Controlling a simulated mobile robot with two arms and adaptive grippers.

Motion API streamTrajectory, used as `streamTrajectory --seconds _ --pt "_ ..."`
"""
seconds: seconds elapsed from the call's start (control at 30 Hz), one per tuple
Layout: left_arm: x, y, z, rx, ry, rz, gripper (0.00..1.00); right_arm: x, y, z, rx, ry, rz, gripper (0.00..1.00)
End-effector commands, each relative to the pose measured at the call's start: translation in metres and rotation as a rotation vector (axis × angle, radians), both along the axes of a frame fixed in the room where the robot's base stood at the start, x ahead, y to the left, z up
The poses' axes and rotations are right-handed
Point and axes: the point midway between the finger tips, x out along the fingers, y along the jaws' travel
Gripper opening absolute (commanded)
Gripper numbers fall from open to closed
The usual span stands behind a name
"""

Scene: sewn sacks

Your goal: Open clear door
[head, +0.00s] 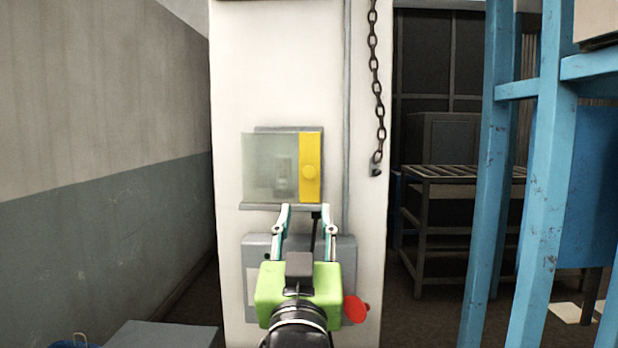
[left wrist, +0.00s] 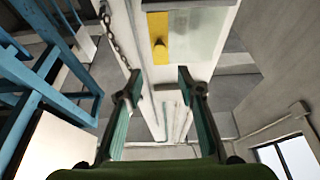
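The clear door (head: 270,168) is a see-through panel on a box on the white pillar, and it looks closed. A switch shows dimly behind the panel. My left gripper (head: 307,208) is open and empty, just below the door's lower edge and apart from the knob. My right gripper is not in view.
A grey box with a red disc (head: 355,309) is on the pillar below, partly hidden by my gripper. A chain (head: 375,80) hangs to the right of the door. A blue frame (head: 545,180) stands at the right, with a dark rack (head: 440,190) behind.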

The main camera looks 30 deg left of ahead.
Motion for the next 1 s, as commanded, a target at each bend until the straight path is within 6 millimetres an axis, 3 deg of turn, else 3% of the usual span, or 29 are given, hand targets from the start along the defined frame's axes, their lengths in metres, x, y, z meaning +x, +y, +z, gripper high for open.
streamTrajectory --seconds 0.17,0.6,0.8,1.0 --pt "0.016 0.011 0.013 0.004 -0.001 0.004 0.35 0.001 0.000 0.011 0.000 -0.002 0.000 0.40" --pt "0.087 0.055 0.046 0.002 0.002 0.003 0.35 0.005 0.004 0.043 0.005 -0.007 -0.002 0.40" --pt "0.104 0.064 0.052 0.002 0.001 0.001 0.35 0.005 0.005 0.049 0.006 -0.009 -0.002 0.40" --pt "0.107 0.066 0.052 0.001 0.000 0.000 0.35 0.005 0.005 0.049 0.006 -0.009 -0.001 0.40"
